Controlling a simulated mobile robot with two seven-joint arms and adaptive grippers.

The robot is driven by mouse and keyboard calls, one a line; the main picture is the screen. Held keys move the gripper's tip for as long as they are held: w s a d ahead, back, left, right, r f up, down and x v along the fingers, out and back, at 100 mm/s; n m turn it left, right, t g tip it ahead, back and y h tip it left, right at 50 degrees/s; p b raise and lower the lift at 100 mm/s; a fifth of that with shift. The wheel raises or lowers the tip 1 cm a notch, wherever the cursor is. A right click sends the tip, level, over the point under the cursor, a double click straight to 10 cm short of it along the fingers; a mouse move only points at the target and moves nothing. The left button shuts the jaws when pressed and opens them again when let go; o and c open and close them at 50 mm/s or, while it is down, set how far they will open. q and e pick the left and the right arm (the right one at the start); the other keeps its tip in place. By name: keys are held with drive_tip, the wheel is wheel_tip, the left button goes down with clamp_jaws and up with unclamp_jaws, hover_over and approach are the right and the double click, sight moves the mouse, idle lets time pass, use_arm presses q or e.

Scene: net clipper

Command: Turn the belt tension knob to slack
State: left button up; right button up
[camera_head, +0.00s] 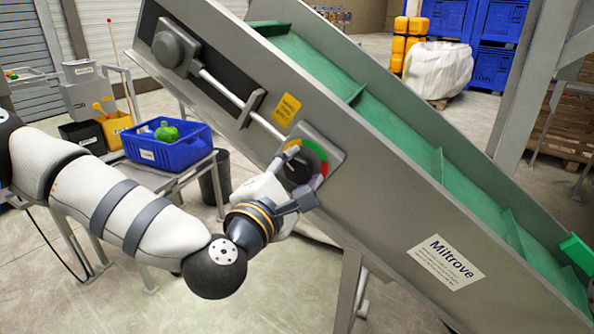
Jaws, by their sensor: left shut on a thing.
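The belt tension knob (298,168) is a dark round knob on a grey plate on the side of the inclined conveyor (385,215). A coloured dial arc (322,160) with green, yellow and red parts curves around its upper right. My left gripper (296,172) is at the plate, its fingers shut on the knob. The fingers and wrist cover part of the knob, and I cannot read its pointer position. A metal rod (235,98) runs from the plate up to a grey housing (175,47). My right gripper is not in view.
A blue crate (168,150) with a green item stands on a metal table behind my left arm. A yellow label (286,109) sits above the dial. A conveyor support leg (349,290) stands below. Blue bins (497,45) and a white sack (437,70) are far back.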

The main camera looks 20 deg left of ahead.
sight(298, 158)
use_arm(q)
drive_tip(key=shift+w+r+n, duration=0.1)
drive_tip(key=shift+r+n, duration=0.05)
drive_tip(key=shift+n, duration=0.75)
drive_tip(key=shift+r+n, duration=0.1)
drive_tip(key=shift+n, duration=0.8)
drive_tip(key=o, duration=1.1)
drive_tip(key=shift+o, duration=0.3)
drive_tip(key=shift+f, duration=0.1)
wheel_tip(298, 158, up, 10)
drive_tip(key=shift+r, duration=0.1)
